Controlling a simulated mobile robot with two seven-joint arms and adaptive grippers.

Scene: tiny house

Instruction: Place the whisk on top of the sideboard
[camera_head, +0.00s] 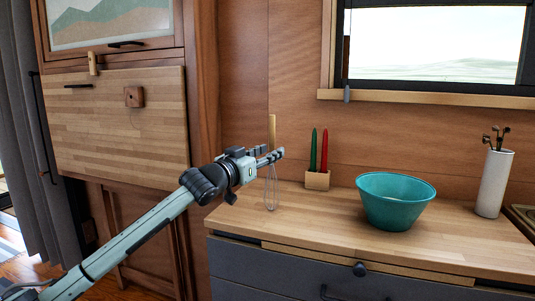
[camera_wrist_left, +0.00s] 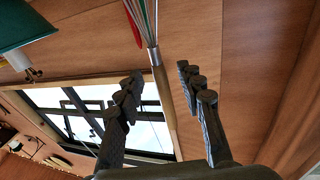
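The whisk has a wooden handle (camera_head: 272,128) pointing up and a wire head (camera_head: 271,188) pointing down, at the left end of the wooden sideboard top (camera_head: 325,215). My left gripper (camera_head: 270,156) is at the whisk's height and overlaps its middle in the head view. In the left wrist view the two fingers (camera_wrist_left: 158,92) are apart, with the whisk handle (camera_wrist_left: 161,88) lying between their outlines and gaps on both sides. I cannot tell whether the whisk's wires touch the top. My right gripper is not in view.
A block with green and red candles (camera_head: 317,180), a teal bowl (camera_head: 395,202) and a white utensil holder (camera_head: 494,183) stand on the sideboard. The front strip of the top is clear. A wooden cabinet (camera_head: 120,150) stands at left; a window is above.

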